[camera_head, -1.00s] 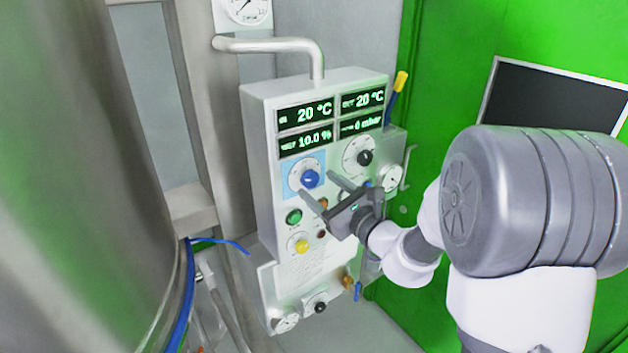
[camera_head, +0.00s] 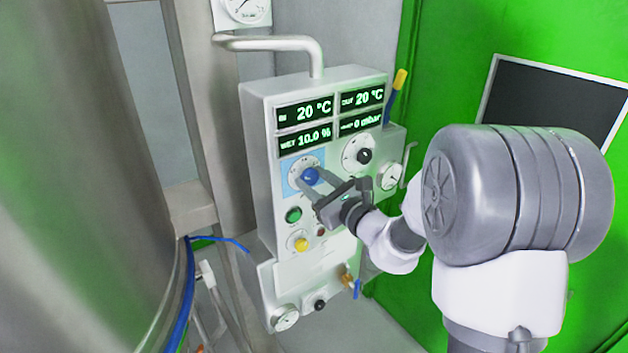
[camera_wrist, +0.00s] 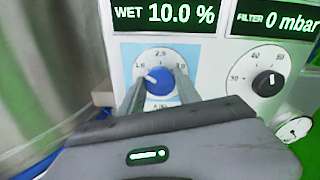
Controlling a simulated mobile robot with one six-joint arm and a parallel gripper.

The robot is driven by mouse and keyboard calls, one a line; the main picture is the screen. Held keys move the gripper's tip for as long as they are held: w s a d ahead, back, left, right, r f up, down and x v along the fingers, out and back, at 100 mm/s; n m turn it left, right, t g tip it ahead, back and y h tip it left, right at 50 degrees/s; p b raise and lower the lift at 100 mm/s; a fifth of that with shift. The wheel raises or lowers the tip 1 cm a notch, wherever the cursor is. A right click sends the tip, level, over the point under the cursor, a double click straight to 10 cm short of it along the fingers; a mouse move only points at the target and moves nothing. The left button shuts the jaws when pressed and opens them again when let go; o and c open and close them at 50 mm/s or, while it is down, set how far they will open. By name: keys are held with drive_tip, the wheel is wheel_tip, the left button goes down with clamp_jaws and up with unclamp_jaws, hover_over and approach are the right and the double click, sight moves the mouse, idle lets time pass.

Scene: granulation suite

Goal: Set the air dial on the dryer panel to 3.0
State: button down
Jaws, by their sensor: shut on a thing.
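The dryer panel (camera_head: 262,150) is a white box with several green-lit readouts. A dial with a blue knob (camera_head: 310,176) sits on a light-blue backing on its left side. In the wrist view the blue knob (camera_wrist: 159,82) has a white pointer mark toward the upper left, and the scale above it shows 2.0 at the top, with marks to the left and right. My gripper (camera_head: 312,182) reaches in from the right, its two fingers on either side of the blue knob and shut on it. The fingers hide parts of the dial's lower scale.
A black-knobbed dial (camera_head: 364,156) is to the right of the blue one. A green button (camera_head: 293,214) and a yellow knob (camera_head: 301,244) are below. A round gauge (camera_head: 390,177) is on the panel's right. A large steel vessel (camera_head: 80,180) stands at the left.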

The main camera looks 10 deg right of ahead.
drive_tip(key=m+p, duration=0.4)
drive_tip(key=m, duration=0.1)
drive_tip(key=shift+r+m+p, duration=0.2)
drive_tip(key=shift+m+p, duration=0.1)
drive_tip(key=m+p, duration=0.5)
drive_tip(key=m, duration=0.1)
drive_tip(key=shift+p, duration=0.4)
drive_tip(key=m+p, duration=0.6)
drive_tip(key=shift+d+m, duration=0.1)
drive_tip(key=shift+m, duration=0.3)
drive_tip(key=m+p, duration=0.4)
drive_tip(key=m, duration=0.1)
drive_tip(key=shift+f, duration=0.2)
drive_tip(key=shift+f+m, duration=0.1)
drive_tip(key=shift+m, duration=0.2)
drive_tip(key=c, duration=0.9)
unclamp_jaws()
drive_tip(key=shift+o, duration=0.2)
